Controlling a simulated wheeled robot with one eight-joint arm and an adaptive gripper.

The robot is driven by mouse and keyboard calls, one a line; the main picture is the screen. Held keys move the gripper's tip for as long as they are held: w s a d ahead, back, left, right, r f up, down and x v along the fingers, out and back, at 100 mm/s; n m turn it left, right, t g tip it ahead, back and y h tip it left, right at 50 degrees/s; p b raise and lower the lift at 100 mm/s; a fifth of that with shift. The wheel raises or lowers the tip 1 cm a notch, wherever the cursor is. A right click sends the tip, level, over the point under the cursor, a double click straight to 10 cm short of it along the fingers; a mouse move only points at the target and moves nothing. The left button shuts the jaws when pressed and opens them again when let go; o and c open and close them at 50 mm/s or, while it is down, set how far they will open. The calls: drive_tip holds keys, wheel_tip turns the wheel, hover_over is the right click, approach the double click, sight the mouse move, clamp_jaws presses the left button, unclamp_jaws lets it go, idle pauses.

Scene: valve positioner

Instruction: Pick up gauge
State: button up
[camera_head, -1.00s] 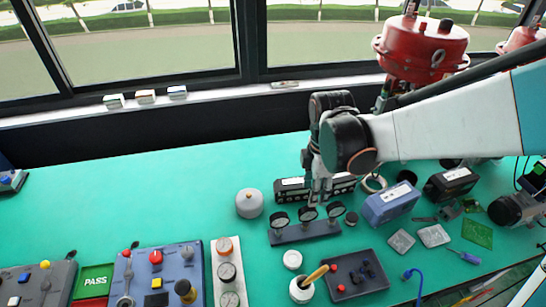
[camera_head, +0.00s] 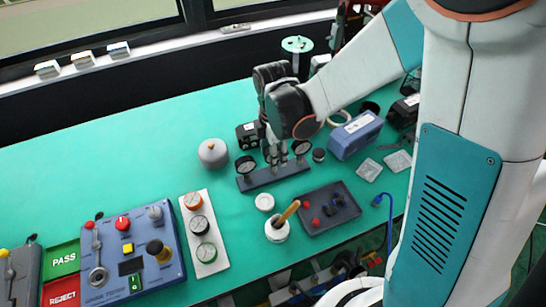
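A dark rack (camera_head: 262,182) stands on the green bench with small round gauges upright on it. The left gauge (camera_head: 245,166) and the right gauge (camera_head: 301,148) show pale dials. The middle gauge is mostly hidden by my gripper (camera_head: 275,163), which points down over the middle of the rack. The fingers are at the middle gauge's place. I cannot tell whether they are around it, touching it or closed.
A grey domed pot (camera_head: 212,153) is left of the rack. In front are a white cup with a brush (camera_head: 277,232) and a dark tray (camera_head: 345,216). A blue box (camera_head: 355,135) stands to the right. The blue control box (camera_head: 133,262) is at left; the bench's back left is clear.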

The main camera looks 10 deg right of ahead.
wheel_tip(320, 180, down, 4)
drive_tip(key=shift+w+r+b, duration=0.15)
drive_tip(key=shift+b, duration=0.55)
clamp_jaws()
drive_tip(key=shift+r, duration=0.15)
